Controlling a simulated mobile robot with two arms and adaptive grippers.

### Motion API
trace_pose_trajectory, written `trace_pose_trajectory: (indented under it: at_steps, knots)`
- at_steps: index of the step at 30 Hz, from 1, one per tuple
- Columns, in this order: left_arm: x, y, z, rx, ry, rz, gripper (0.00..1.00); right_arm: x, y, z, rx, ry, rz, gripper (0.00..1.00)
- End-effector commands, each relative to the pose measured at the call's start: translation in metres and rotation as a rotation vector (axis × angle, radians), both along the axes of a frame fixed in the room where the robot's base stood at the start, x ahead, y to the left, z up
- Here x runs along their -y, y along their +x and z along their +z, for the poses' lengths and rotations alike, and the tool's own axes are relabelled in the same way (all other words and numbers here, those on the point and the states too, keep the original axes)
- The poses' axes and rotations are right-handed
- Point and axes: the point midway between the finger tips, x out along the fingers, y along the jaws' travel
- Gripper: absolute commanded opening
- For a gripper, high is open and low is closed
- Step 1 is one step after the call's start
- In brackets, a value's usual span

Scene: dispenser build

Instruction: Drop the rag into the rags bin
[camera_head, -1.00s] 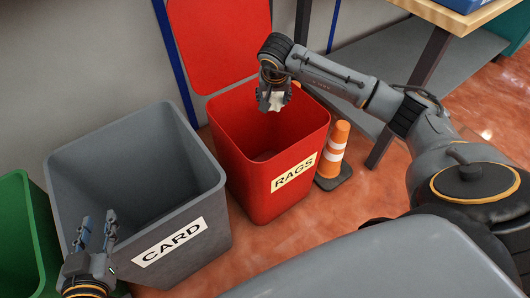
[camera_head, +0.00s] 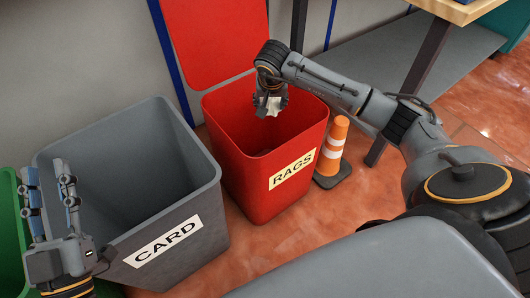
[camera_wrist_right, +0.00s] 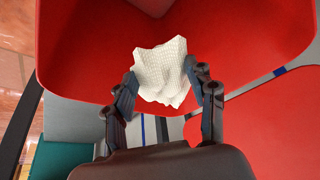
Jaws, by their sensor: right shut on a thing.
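The rag (camera_head: 272,104) is a small crumpled white cloth. My right gripper (camera_head: 270,102) is shut on it and holds it above the open mouth of the rags bin. In the right wrist view the rag (camera_wrist_right: 162,72) sits between the two dark fingers (camera_wrist_right: 164,95), with red bin walls around it. The rags bin (camera_head: 238,165) is red, with a "RAGS" label on its front and its lid raised against the wall. My left gripper (camera_head: 50,195) is open and empty, in front of the grey bin at the lower left.
A grey "CARD" bin (camera_head: 205,215) stands left of the rags bin, with a green bin (camera_head: 10,235) beyond it. An orange and white cone (camera_head: 333,148) stands close to the right of the rags bin. A table leg (camera_head: 418,75) is further right.

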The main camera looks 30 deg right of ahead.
Motion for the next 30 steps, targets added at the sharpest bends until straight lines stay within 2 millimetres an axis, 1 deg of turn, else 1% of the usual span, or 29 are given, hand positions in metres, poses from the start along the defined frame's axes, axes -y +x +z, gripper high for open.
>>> trace_pose_trajectory:
  at_steps: [1, 6, 9, 15, 23, 24, 26, 27, 30]
  knots:
    - [0.0, -0.003, 0.004, 0.039, -0.011, -0.003, 0.34, 0.0, 0.0, -0.004, 0.0, 0.0, 0.0, 0.3]
    - [-0.001, -0.016, 0.023, 0.159, -0.046, -0.009, 0.34, 0.0, 0.0, -0.01, 0.001, -0.001, 0.0, 0.3]
    - [-0.002, -0.023, 0.03, 0.21, -0.06, -0.011, 0.34, 0.0, 0.0, -0.012, 0.0, 0.0, 0.0, 0.3]
    - [-0.002, -0.029, 0.038, 0.26, -0.076, -0.014, 0.34, 0.0, 0.0, -0.014, 0.0, 0.0, 0.0, 0.3]
    - [-0.002, -0.03, 0.039, 0.264, -0.077, -0.014, 0.34, 0.0, 0.0, -0.014, 0.0, 0.0, 0.0, 0.3]
    - [-0.002, -0.03, 0.038, 0.264, -0.077, -0.014, 0.34, 0.0, 0.0, -0.014, 0.0, 0.0, 0.0, 0.62]
    - [-0.002, -0.03, 0.039, 0.264, -0.077, -0.014, 0.34, 0.0, 0.0, -0.014, 0.0, 0.0, 0.0, 0.74]
    - [-0.002, -0.03, 0.039, 0.264, -0.077, -0.014, 0.34, 0.0, 0.0, -0.014, 0.0, 0.0, 0.0, 0.82]
    - [-0.003, -0.03, 0.039, 0.264, -0.077, -0.014, 0.34, 0.0, 0.0, -0.014, 0.0, 0.0, 0.0, 0.82]
